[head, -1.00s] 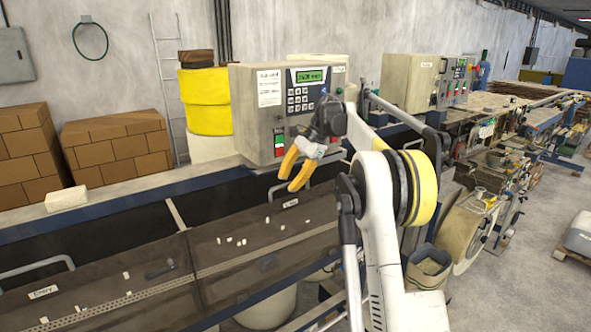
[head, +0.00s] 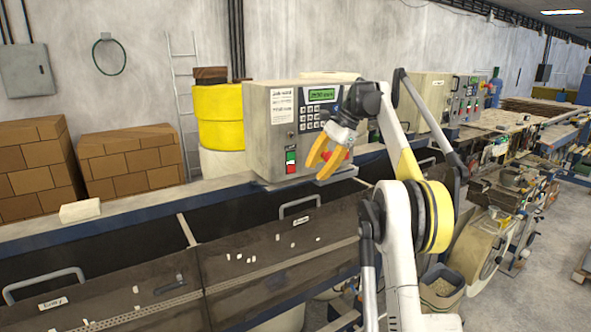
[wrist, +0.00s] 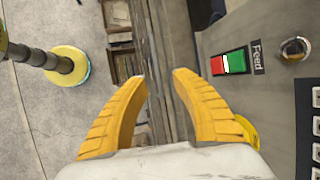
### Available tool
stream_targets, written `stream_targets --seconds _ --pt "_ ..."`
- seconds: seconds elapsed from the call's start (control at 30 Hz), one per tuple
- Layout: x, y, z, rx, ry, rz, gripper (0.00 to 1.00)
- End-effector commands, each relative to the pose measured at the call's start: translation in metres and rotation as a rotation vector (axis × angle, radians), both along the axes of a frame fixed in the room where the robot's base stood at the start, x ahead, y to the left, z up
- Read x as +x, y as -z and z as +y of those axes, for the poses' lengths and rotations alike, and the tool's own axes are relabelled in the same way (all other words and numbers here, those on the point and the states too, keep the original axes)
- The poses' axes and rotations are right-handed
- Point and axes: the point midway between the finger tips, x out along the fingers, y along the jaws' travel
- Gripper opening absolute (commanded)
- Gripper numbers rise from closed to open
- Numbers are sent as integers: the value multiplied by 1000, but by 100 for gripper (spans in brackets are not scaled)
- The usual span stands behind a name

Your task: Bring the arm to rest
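My gripper (head: 322,162) has two yellow fingers and is open and empty in the head view. It hangs in the air in front of the grey control box (head: 280,130), close to its lower right part. In the wrist view my gripper (wrist: 160,75) shows its fingers apart with nothing between them. The Feed switch (wrist: 229,62), red and green, is beside the right finger there, and the fingertips do not visibly touch it. My white arm bends up from the lower right of the head view.
A long machine trough with dark covers (head: 270,250) and handles runs below the gripper. A yellow drum (head: 220,117) and stacked brown boxes (head: 125,160) stand along the wall. A second control box (head: 432,100) and more machinery extend to the right.

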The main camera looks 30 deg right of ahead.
Motion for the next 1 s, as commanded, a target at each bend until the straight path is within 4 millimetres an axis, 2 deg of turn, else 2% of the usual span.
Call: stream_targets --seconds 0.17,0.27,0.37,0.47,0.57,0.77,0.87,0.97,1.0 --pt "0 0 1 0 -1 0 32" --pt "-1 4 8 -15 -19 -9 32" --pt "-6 16 28 -62 -73 -36 32" --pt "-18 35 61 -137 -162 -82 32" --pt "-41 60 98 -228 -272 -137 32" --pt "-105 127 166 -411 -498 -249 32" --pt "-145 171 195 -502 -614 -307 32" --pt "-188 223 221 -595 -735 -363 32" --pt "-206 246 230 -632 -782 -386 32"
